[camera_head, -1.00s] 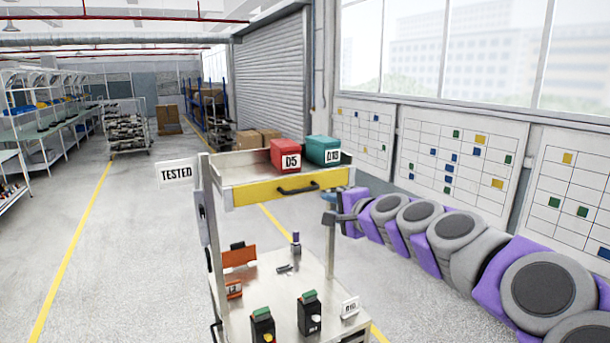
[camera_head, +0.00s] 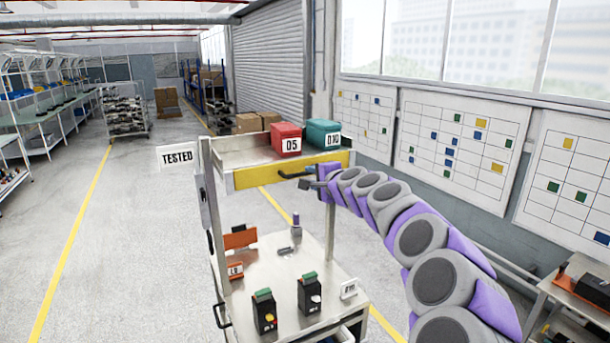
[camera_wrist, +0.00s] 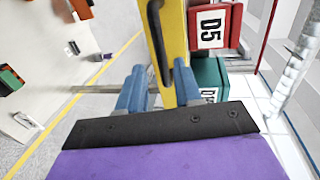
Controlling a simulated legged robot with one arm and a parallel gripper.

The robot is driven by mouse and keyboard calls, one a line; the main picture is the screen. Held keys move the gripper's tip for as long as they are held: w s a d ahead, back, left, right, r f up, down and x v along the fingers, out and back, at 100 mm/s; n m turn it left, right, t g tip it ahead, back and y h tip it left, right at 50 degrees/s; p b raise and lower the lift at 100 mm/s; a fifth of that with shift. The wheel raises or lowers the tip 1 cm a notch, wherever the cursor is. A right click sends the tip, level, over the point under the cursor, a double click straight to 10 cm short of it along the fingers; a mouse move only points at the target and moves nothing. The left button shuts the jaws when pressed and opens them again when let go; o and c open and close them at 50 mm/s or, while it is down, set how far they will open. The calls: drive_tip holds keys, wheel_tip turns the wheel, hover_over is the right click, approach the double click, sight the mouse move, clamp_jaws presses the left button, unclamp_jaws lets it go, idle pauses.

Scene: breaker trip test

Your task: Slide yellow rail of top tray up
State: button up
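The top tray (camera_head: 222,158) of the cart has a yellow rail (camera_head: 255,178) along its front, with a black handle (camera_head: 296,173) on it. In the head view, my gripper (camera_head: 308,184) is just below the right part of the rail, close to the handle. In the wrist view, the blue fingers of my gripper (camera_wrist: 160,82) are apart, with the yellow rail (camera_wrist: 174,42) running between and beyond them. The black handle (camera_wrist: 156,40) lies ahead of the fingers. I cannot tell whether either finger touches the rail.
A red D5 box (camera_head: 286,138) and a teal box (camera_head: 323,133) stand on the top tray. The lower shelf (camera_head: 285,278) holds black breakers (camera_head: 264,312) and small parts. A TESTED sign (camera_head: 178,157) sticks out left. Open floor lies left of the cart.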

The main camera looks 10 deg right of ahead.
sight(303, 175)
drive_tip(key=w+a, duration=0.2)
drive_tip(key=w+f, duration=0.1)
drive_tip(key=w, duration=0.1)
drive_tip(key=shift+a, duration=0.4)
drive_tip(key=shift+w, duration=0.3)
drive_tip(key=shift+w+d, duration=0.2)
drive_tip(key=shift+d, duration=0.1)
drive_tip(key=shift+c, duration=0.3)
drive_tip(key=shift+a, duration=0.2)
drive_tip(key=shift+c, duration=1.4)
clamp_jaws()
drive_tip(key=shift+f, duration=0.1)
